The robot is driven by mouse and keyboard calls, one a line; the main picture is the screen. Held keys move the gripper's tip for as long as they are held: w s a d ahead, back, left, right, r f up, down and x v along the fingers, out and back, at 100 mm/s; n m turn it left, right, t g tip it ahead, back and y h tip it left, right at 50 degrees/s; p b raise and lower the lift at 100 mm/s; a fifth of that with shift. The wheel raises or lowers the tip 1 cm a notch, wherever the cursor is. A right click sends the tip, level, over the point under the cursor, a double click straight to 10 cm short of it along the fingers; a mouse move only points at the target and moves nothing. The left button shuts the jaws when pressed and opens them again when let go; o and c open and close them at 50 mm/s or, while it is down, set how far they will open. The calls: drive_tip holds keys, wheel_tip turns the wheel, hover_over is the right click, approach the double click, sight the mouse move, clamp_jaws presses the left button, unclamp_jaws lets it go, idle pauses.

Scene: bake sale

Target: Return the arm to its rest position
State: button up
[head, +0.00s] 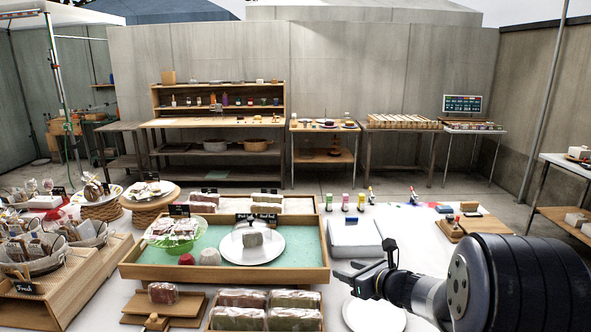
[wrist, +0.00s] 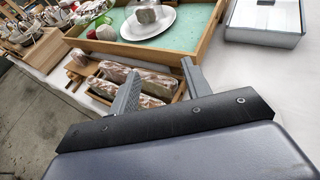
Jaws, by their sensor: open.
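My gripper (head: 374,276) is at the end of my arm, which reaches in from the lower right of the head view. In the wrist view my gripper (wrist: 160,86) has its two fingers apart with nothing held between them. Beyond the fingertips in that view lie wrapped loaves (wrist: 146,79) in a wooden tray. In the head view the gripper is over the white table, right of the green-lined wooden tray (head: 325,250) and above a white plate (head: 372,316).
A white plate with a wrapped loaf (head: 253,239) stands in the green-lined tray. A white box (head: 355,233) is behind my gripper. A wooden board (head: 470,224) is at the right. Baskets (head: 30,252) crowd the left. Loaves (head: 295,300) lie at the front.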

drive_tip(key=shift+s+f, duration=0.4)
drive_tip(key=shift+r, duration=0.1)
